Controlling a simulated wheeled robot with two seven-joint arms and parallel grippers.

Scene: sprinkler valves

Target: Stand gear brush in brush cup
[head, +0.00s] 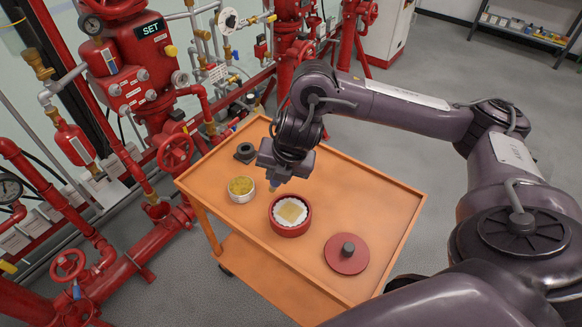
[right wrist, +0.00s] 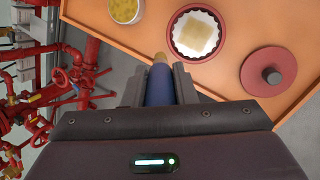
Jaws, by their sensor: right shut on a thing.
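My right gripper (head: 274,178) is shut on the gear brush, above the orange cart top between the yellow-filled tin and the red dish. In the right wrist view, the brush (right wrist: 160,88) shows as a blue shaft with a tan tip pointing away from my right gripper (right wrist: 160,82). In the head view only a small bluish bit of the brush shows under the fingers. A short dark round holder (head: 245,152), which looks like the brush cup, stands at the cart's far left corner, apart from the brush. Its inside is hard to see. My left gripper is not in view.
A tin of yellow stuff (head: 241,188), a red dish (head: 291,229) with a white liner and tan pad, and a red lid with a dark knob (head: 347,252) sit on the orange cart (head: 378,197). Red valve piping (head: 180,150) stands close behind the cart's left side.

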